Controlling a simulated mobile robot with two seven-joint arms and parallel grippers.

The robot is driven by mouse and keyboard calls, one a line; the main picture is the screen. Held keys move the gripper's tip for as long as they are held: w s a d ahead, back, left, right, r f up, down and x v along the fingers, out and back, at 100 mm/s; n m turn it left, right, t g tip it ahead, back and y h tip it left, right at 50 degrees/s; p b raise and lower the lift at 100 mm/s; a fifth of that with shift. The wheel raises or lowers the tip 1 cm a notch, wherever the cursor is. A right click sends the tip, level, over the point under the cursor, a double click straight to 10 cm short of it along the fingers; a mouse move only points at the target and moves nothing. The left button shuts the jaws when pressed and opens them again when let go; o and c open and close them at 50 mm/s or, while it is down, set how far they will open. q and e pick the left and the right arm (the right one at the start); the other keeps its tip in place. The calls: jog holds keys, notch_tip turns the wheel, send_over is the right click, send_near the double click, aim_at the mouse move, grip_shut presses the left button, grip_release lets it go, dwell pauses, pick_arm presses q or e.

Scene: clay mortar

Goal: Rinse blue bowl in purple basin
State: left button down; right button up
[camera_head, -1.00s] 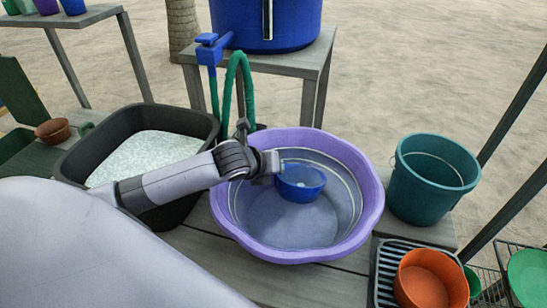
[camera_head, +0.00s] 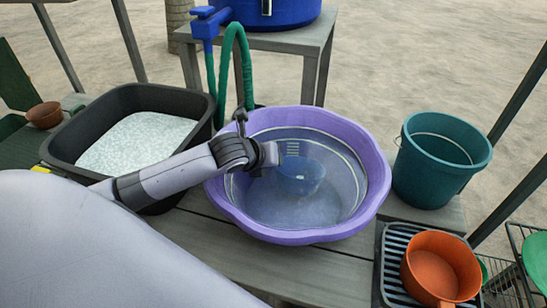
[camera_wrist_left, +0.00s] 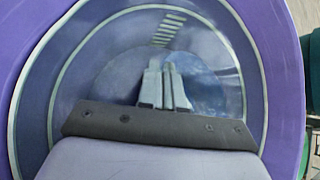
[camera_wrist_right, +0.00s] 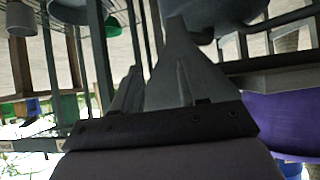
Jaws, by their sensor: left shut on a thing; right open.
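The purple basin (camera_head: 300,237) stands on the grey slatted table and holds water. The blue bowl (camera_head: 303,178) is under the water surface inside it and looks pale and blurred through the water. My left gripper (camera_head: 275,155) reaches in from the left over the basin's near left side and is shut on the bowl's rim. In the left wrist view the fingers (camera_wrist_left: 165,88) are close together at the bowl (camera_wrist_left: 205,75). My right gripper (camera_wrist_right: 150,75) shows only in its own wrist view, open and empty, with the purple basin (camera_wrist_right: 285,122) at the right edge.
A black tub (camera_head: 62,150) with whitish contents stands left of the basin, and a teal bucket (camera_head: 430,175) right. An orange pot (camera_head: 440,268) sits on a dark rack at front right. A green hose (camera_head: 222,85) and blue tap (camera_head: 210,22) stand behind the basin.

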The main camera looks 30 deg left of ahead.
pick_arm(q)
jog(key=shift+f, duration=0.15)
jog(key=shift+f, duration=0.35)
dwell(0.4)
jog(key=shift+r+p, duration=0.15)
jog(key=shift+p, duration=0.45)
jog(key=shift+a, duration=0.1)
